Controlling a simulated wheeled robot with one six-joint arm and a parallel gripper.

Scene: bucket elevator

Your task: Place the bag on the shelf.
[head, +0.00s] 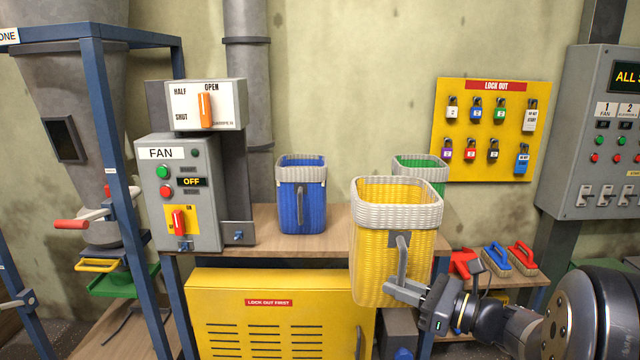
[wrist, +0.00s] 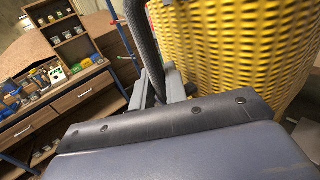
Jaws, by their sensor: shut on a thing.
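The yellow woven bag (head: 385,265) with a white rim hangs upright in the head view, in front of the wooden shelf (head: 265,238). My gripper (head: 404,286) is shut on the grey handle on the bag's front face. In the wrist view the yellow weave (wrist: 230,45) fills the upper right, and my gripper's fingers (wrist: 160,88) close around the dark handle. The yellow bag hides part of the shelf's right end. I cannot tell whether its base touches anything.
A blue bag (head: 302,205) stands on the shelf, left of the yellow one. A green bag (head: 420,172) stands behind the yellow one, partly hidden. The fan control box (head: 180,205) is at the shelf's left. A yellow vented cabinet (head: 265,330) sits below. Bare shelf shows around the blue bag.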

